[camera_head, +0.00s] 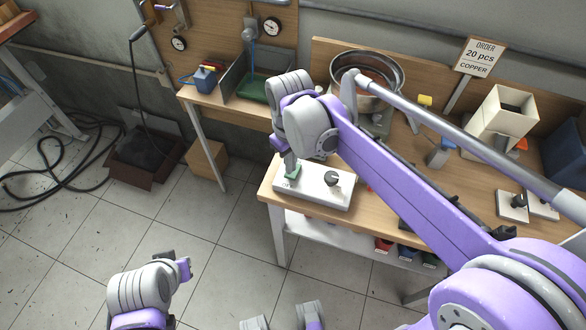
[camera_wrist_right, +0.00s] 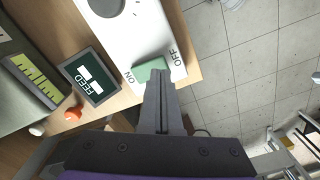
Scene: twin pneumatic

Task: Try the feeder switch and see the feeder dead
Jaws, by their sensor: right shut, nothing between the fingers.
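The feeder switch is a green rocker (camera_wrist_right: 150,69) between ON and OFF lettering on a white box (camera_head: 313,188) at the front left of the right bench. My right gripper (camera_wrist_right: 158,76) is shut and empty, its fingertips over the rocker's edge; I cannot tell whether they touch it. The rocker's tilt is unclear. The feeder, a round metal bowl (camera_head: 342,68), stands behind, partly hidden by my right arm; no motion can be judged. A dark FEED panel (camera_wrist_right: 90,76) with white marks shows beside the box. My left gripper (camera_head: 165,256) is low at left, its jaws unclear.
An ORDER sign (camera_head: 479,57), a cream hopper (camera_head: 512,110) and small black-knobbed plates (camera_head: 512,206) are farther along the bench. A cardboard box (camera_head: 206,160) and hoses lie on the floor.

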